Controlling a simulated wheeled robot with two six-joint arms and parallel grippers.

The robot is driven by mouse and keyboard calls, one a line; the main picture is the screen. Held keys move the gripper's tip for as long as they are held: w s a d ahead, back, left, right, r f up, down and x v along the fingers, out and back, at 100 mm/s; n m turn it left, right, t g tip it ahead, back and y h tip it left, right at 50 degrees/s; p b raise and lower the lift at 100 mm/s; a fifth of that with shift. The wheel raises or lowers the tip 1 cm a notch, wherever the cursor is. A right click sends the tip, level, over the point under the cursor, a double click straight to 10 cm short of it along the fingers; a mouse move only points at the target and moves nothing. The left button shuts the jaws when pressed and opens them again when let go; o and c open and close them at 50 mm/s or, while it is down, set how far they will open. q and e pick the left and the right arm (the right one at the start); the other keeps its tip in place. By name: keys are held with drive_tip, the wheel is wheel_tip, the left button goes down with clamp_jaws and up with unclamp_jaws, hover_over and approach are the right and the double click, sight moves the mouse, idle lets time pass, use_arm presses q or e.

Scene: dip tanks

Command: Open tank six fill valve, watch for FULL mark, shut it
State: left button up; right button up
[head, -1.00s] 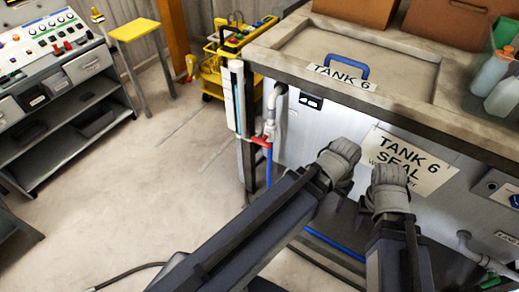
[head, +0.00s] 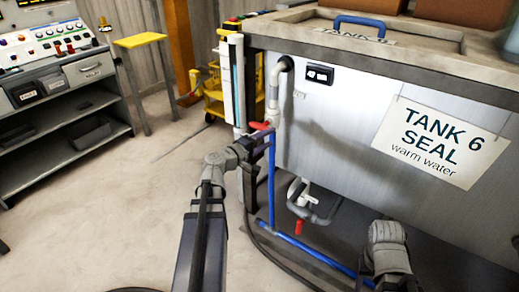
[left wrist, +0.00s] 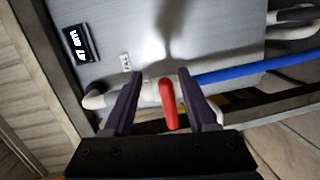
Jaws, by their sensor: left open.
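Tank six (head: 340,110) stands at right with a sign reading TANK 6 SEAL warm water. Its red fill valve handle (head: 260,126) sits on the pipe at the tank's left corner, with a blue hose below. My left gripper (head: 264,145) is at this valve. In the left wrist view, the red handle (left wrist: 168,106) lies between the open fingers of the left gripper (left wrist: 160,82), with gaps visible. A white upright gauge with a pale blue strip (head: 238,80) stands beside the pipe; no FULL mark is legible. My right arm shows at lower right, but its gripper is not visible.
A lower red-handled valve (head: 299,227) hangs under the tank.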

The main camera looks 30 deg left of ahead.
sight(259, 129)
use_arm(q)
drive_tip(key=s+a+n+t+y+b, duration=0.2)
drive_tip(key=a+n+y, duration=0.1)
drive_tip(key=a, duration=0.3)
drive_tip(key=shift+w+d+f, duration=0.1)
drive_tip(key=shift+w+f, duration=0.1)
drive_tip(key=shift+w, duration=1.8)
drive_tip(key=shift+w+d+f, duration=0.1)
drive_tip(key=shift+w+f, duration=0.1)
drive_tip(key=shift+w, duration=1.75)
use_arm(e)
drive_tip(key=shift+s+d+f, duration=0.15)
drive_tip(key=shift+f, duration=1.35)
use_arm(q)
drive_tip(key=shift+c, duration=0.2)
clamp_jaws()
